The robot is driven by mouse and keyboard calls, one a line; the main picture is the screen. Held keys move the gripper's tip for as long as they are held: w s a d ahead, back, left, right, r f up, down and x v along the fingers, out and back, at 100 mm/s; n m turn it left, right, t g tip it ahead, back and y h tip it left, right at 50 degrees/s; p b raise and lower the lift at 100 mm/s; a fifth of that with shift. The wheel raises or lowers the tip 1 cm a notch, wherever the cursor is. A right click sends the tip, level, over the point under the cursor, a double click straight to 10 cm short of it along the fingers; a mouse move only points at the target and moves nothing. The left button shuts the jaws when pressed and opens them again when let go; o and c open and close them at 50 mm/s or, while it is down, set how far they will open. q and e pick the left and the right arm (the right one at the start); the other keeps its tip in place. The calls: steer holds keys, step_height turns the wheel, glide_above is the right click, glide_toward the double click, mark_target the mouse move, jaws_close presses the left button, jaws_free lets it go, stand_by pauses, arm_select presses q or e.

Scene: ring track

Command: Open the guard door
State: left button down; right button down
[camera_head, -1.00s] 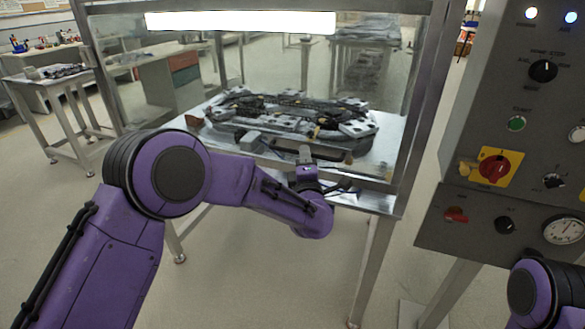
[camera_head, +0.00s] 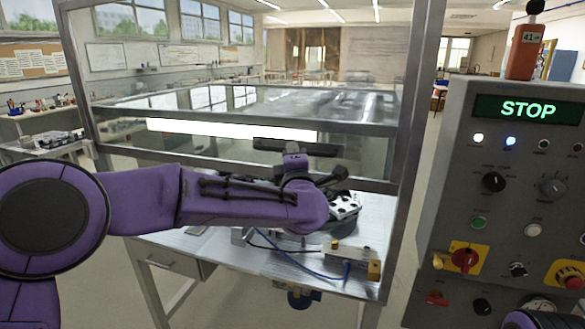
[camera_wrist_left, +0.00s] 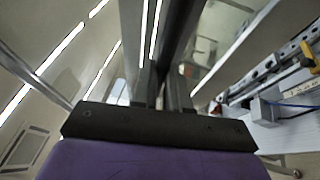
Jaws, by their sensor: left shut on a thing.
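The guard door is a clear panel in a grey metal frame; its lower rail (camera_head: 366,183) is raised above the work table, leaving an opening below. A dark handle bar (camera_head: 322,149) sits across the door's front. My left gripper (camera_head: 296,152) is at this handle, its arm reaching in from the left. In the left wrist view, the fingers of my left gripper (camera_wrist_left: 165,88) are shut on the dark bar (camera_wrist_left: 181,35). Only part of my right arm shows at the bottom right; its gripper is out of view.
The table (camera_head: 215,250) carries a track with white-and-black pieces (camera_head: 344,207), partly hidden by my arm, and a small metal block with a blue cable. A grey control panel (camera_head: 510,190) reading STOP stands close on the right, with knobs and buttons. Benches stand behind.

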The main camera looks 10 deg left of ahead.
arm_select(q)
steer(key=shift+r, duration=0.85)
steer(key=c, duration=1.1)
jaws_free()
steer(key=shift+f, duration=0.1)
steer(key=shift+s+f, duration=0.1)
steer(key=shift+s, duration=0.15)
steer(key=b+v, duration=0.3)
steer(key=v, duration=0.7)
steer(key=shift+b, duration=0.4)
